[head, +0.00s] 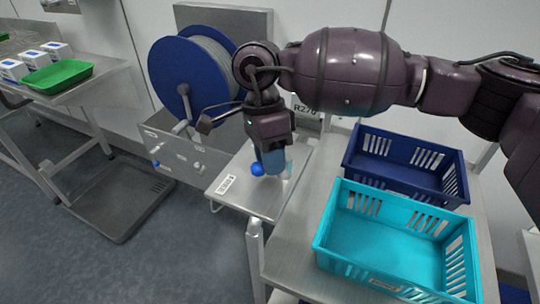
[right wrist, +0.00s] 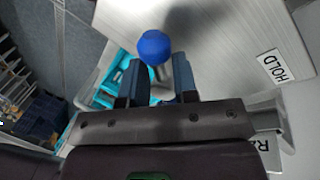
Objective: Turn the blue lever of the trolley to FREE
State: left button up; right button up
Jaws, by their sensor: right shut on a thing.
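The blue lever shows as a round blue knob (head: 257,168) above a small steel top (head: 262,205) in the head view. In the right wrist view the knob (right wrist: 153,47) is on a short metal stem that runs down between my fingers. My right gripper (head: 273,165) points down and is shut on the lever. It also shows in the right wrist view (right wrist: 157,77), one finger on each side of the stem. A HOLD label (right wrist: 275,66) lies to the right of the knob there. No FREE label can be read. My left gripper is out of view.
A dark blue crate (head: 352,160) and a turquoise crate (head: 318,240) stand on the steel surface at right. A blue hose reel (head: 170,75) is behind at left. A green tray (head: 58,76) and white boxes are on the far left table. The floor at front left is clear.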

jog(key=shift+s+n, duration=0.1)
jog(key=shift+n, duration=0.2)
dwell(0.4)
jog(key=o, duration=0.9)
jog(key=v, duration=1)
jog(key=shift+r, duration=0.35)
jog(key=shift+a, duration=0.1)
